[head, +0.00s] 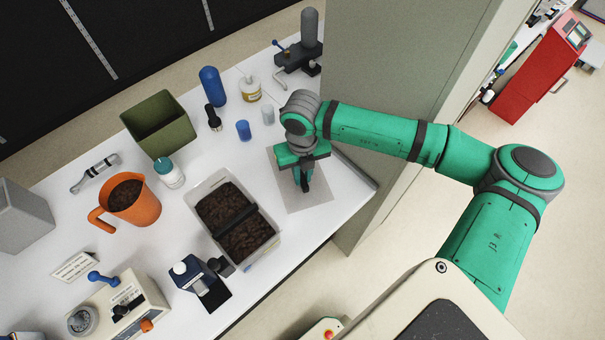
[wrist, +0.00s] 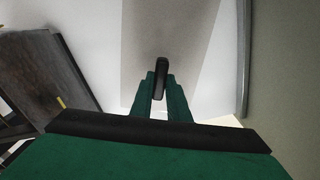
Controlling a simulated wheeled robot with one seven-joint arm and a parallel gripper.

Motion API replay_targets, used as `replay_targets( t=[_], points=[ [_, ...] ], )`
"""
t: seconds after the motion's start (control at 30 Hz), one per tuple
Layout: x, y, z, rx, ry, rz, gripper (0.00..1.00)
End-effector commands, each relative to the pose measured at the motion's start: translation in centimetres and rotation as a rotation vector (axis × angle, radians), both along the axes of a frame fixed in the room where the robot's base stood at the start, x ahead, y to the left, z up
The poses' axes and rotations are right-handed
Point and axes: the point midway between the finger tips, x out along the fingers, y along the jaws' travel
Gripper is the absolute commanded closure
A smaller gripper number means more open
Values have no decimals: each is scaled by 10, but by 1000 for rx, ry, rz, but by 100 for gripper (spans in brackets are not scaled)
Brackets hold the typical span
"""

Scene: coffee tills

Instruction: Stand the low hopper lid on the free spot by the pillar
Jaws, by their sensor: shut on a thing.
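My gripper (head: 303,170) points down over a grey patch (head: 316,194) on the white counter, beside the large grey-green pillar (head: 390,75). In the wrist view my gripper (wrist: 160,88) is shut on a small dark, narrow piece (wrist: 162,68), which I take to be the hopper lid. Only its slim dark end shows between the green fingers; its full shape is hidden. I cannot tell whether it touches the patch. The patch also shows in the wrist view (wrist: 190,45), with nothing else on it.
A clear bin (head: 274,250) of dark beans with a black bar across stands left of the patch. Blue and grey cups (head: 243,130) (head: 267,114) stand behind it. The counter's edge runs close on the right. An orange jug (head: 140,205) and green box (head: 160,125) are further left.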

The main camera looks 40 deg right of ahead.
Motion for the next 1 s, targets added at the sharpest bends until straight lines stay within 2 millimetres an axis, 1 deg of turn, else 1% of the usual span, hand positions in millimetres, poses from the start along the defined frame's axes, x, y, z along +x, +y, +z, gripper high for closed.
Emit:
replay_targets(
  t=[0.27,0.9,1.0],
  points=[
    [0,0,-1,1,0,0,100],
    [0,0,-20,2,-1,-1,100],
    [0,0,-20,2,-1,-1,100]
  ],
)
